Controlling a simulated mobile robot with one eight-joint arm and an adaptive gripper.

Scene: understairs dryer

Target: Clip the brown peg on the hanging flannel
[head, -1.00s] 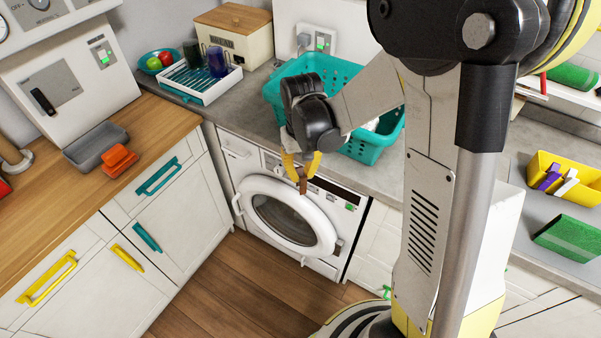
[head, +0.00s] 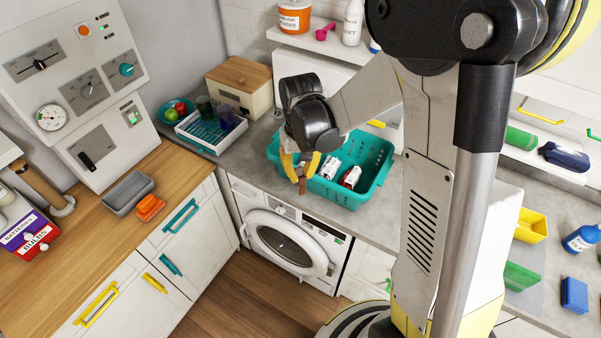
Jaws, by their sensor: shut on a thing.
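My gripper (head: 301,174) has yellow fingers and is shut on the brown peg (head: 302,186). The peg points down from the fingertips. In the head view it shows in front of the teal basket's left front and above the dryer. I cannot tell how far the gripper is from the counter edge. The hanging flannel is not seen in this view.
A teal basket (head: 347,191) with white packets inside stands on the grey counter. Below is a white front-loading machine (head: 285,240) with a round door. A dish rack (head: 210,130) and wooden-lidded bin (head: 240,85) stand at the back. My arm hides part of the right side.

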